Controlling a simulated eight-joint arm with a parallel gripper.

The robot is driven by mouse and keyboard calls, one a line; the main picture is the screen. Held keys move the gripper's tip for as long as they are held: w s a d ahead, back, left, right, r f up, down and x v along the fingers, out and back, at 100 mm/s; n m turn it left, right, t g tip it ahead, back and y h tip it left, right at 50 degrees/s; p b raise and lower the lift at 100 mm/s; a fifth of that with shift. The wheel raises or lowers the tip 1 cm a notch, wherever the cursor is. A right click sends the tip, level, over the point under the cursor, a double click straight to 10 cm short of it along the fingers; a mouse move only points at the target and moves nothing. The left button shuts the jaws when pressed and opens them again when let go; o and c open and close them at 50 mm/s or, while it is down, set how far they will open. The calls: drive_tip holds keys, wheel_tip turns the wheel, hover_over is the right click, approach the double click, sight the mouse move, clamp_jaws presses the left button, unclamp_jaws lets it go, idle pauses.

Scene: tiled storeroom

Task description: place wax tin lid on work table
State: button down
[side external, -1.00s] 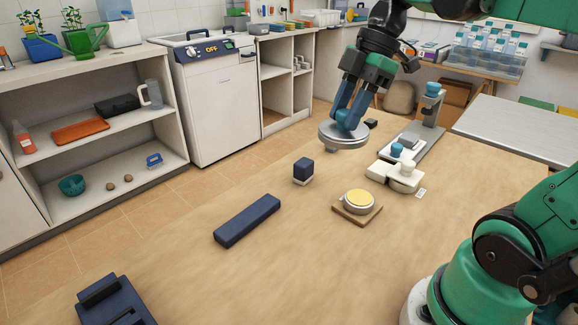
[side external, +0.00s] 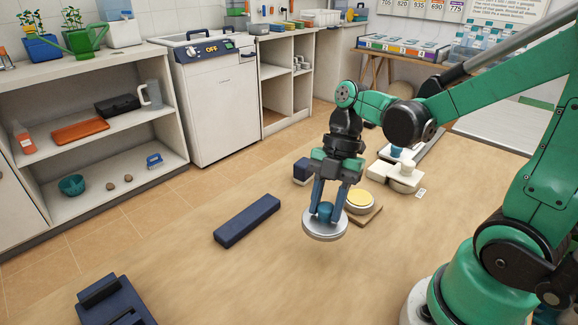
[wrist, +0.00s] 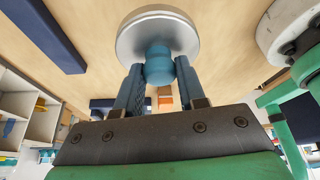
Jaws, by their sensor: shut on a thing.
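My gripper (side external: 326,209) is shut on the blue knob of the wax tin lid (side external: 325,231), a round silver disc. In the side view the lid hangs level over the bare front part of the work table (side external: 230,285); its exact height above the top is hard to tell. In the wrist view the lid (wrist: 157,20) shows beyond my gripper (wrist: 158,78), with its knob between the fingers. The open tin (side external: 359,199), with yellow wax inside, stands on a small wooden board just behind and right of the lid.
A long dark blue bar (side external: 247,221) lies to the left of the lid. A dark blue block (side external: 302,170) and a cream device (side external: 397,176) stand farther back. A dark blue stand (side external: 113,303) is at the front left. The table between these is clear.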

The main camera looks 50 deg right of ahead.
drive_tip(key=shift+f, duration=3.3)
drive_tip(key=shift+f, duration=0.1)
drive_tip(key=c, duration=0.5)
unclamp_jaws()
